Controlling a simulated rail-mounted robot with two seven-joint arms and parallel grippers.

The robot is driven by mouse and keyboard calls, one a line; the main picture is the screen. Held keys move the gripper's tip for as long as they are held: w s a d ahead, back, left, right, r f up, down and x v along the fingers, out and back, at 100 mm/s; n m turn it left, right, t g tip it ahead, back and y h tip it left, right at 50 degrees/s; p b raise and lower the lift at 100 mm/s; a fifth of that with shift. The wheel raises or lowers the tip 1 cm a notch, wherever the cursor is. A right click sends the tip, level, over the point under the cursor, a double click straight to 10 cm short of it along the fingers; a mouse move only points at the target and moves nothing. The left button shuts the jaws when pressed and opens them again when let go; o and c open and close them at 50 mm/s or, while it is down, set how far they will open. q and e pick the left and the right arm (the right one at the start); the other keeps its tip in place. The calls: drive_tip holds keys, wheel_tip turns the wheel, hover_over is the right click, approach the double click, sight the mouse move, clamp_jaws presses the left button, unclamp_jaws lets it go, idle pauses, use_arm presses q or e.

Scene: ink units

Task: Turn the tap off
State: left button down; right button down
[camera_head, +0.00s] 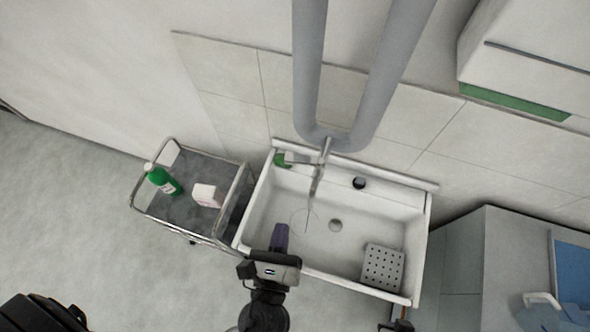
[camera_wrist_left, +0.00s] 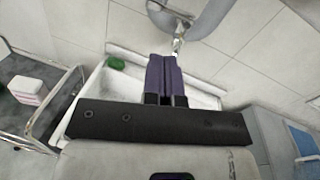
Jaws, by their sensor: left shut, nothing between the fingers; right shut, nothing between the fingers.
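The tap (camera_head: 318,178) is slim metal at the back of the white sink (camera_head: 259,213), with its spout over the basin. A large grey U-shaped bar (camera_head: 376,95) rises from it. A thin line and faint ring below the spout look like running water. The tap also shows in the left wrist view (camera_wrist_left: 178,42), just beyond my fingertips. My left gripper (camera_head: 281,227), with purple fingers, is shut and empty over the sink's front rim, apart from the tap. A dark part at the bottom edge appears to be my right gripper (camera_head: 396,327), shut and mostly cut off.
A metal trolley (camera_head: 140,203) left of the sink holds a green bottle (camera_head: 163,180) and a white-pink box (camera_head: 207,195). A green item (camera_head: 282,160) lies at the sink's back left. A perforated plate (camera_head: 383,267) lies front right. A grey cabinet (camera_head: 505,250) stands at right.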

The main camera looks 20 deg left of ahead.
use_arm(q)
drive_tip(key=m, duration=0.2)
drive_tip(key=p, duration=0.2)
approach(294, 163)
drive_tip(key=x, duration=0.7)
drive_tip(key=shift+w, duration=0.3)
drive_tip(key=m+h+p, duration=0.1)
drive_tip(key=p, duration=0.1)
drive_tip(key=w+m+h+p, duration=0.1)
drive_tip(key=h+p, duration=0.1)
drive_tip(key=p, duration=0.1)
drive_tip(key=shift+w+a+t, duration=0.15)
drive_tip(key=shift+a+t, duration=0.15)
drive_tip(key=shift+a, duration=0.1)
drive_tip(key=shift+f, duration=0.1)
